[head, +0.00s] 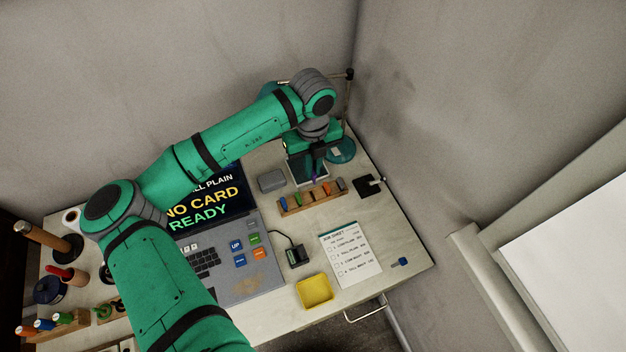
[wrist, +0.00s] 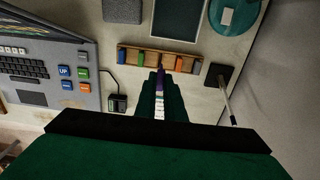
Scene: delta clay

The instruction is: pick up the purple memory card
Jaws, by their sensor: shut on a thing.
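The purple memory card (wrist: 160,78) is upright between my fingertips in the wrist view. In the head view the card (head: 314,176) is a small purple strip just below my gripper (head: 314,164). My gripper (wrist: 160,90) is shut on it, and the fingers hide part of it. The wooden card rack (wrist: 137,58) is right at the card's far end in the wrist view. I cannot tell whether the card still touches the rack (head: 316,203).
The rack holds several other cards, including a blue one (wrist: 122,53) and an orange one (wrist: 179,62). A laptop (head: 262,272) stands left, with a card reader (head: 295,256) beside it. A yellow tray (head: 315,290) and a job sheet (head: 350,254) lie nearer the front.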

